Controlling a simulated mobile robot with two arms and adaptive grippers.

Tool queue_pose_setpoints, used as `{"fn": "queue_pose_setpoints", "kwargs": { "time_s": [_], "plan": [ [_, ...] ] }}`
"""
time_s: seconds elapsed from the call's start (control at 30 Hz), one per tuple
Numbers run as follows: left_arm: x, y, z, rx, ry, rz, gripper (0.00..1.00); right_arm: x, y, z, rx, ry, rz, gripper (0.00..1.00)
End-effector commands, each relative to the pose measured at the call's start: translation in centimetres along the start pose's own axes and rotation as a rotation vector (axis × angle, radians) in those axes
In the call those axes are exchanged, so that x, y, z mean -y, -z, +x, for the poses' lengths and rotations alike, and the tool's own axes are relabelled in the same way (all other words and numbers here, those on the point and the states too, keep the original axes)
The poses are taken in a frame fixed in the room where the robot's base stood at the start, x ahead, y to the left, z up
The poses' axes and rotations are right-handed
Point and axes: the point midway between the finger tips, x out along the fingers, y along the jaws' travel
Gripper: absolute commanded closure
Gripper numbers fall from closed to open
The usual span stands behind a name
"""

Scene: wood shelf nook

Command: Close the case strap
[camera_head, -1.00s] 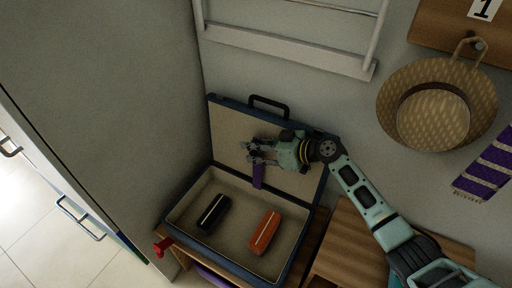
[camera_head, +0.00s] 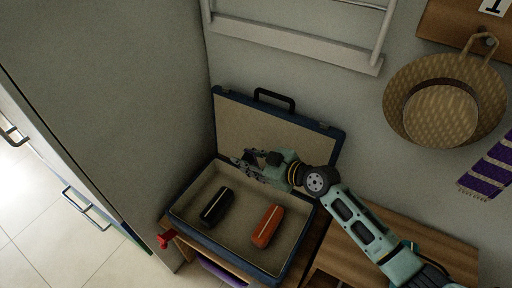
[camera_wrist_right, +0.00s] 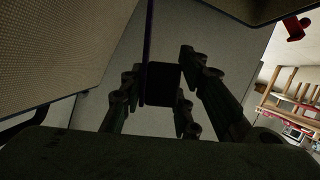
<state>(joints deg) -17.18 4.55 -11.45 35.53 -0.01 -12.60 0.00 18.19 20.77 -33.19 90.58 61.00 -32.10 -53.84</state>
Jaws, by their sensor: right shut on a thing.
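The blue-edged case stands open on a wooden surface, its lid (camera_head: 260,122) raised against the wall and its tray (camera_head: 226,236) facing up. In the head view my right gripper (camera_head: 243,163) is over the back of the tray, in front of the lid. In the right wrist view the gripper (camera_wrist_right: 160,92) is shut on the case strap (camera_wrist_right: 148,52), seen as a thin purple edge-on band. A dark square piece (camera_wrist_right: 162,82) shows between the fingers; I cannot tell what it is. The strap is not clearly visible in the head view. My left gripper is not in view.
A black case (camera_head: 216,207) and an orange case (camera_head: 267,226) lie in the tray. A red object (camera_head: 165,239) is at the front left. A grey cabinet (camera_head: 110,110) stands close on the left. A straw hat (camera_head: 440,110) and a purple striped scarf (camera_head: 487,170) hang at right.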

Motion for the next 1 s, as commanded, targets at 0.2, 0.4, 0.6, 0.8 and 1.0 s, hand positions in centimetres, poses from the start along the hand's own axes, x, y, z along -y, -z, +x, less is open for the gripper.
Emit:
{"fn": "queue_pose_setpoints", "kwargs": {
  "time_s": [0.2,0.4,0.6,0.8,1.0],
  "plan": [
    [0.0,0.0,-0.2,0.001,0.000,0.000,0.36,4.0,-0.6,0.2,0.002,-0.048,-0.132,1.00],
    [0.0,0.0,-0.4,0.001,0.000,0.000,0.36,6.2,-1.2,0.5,0.002,-0.087,-0.223,1.00],
    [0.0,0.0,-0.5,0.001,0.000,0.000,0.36,7.2,-1.6,0.7,0.003,-0.107,-0.269,1.00],
    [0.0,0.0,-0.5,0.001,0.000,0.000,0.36,7.5,-1.8,0.7,0.003,-0.112,-0.281,1.00],
    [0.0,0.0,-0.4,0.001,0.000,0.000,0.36,7.5,-1.8,0.7,0.004,-0.112,-0.281,1.00]
  ]
}}
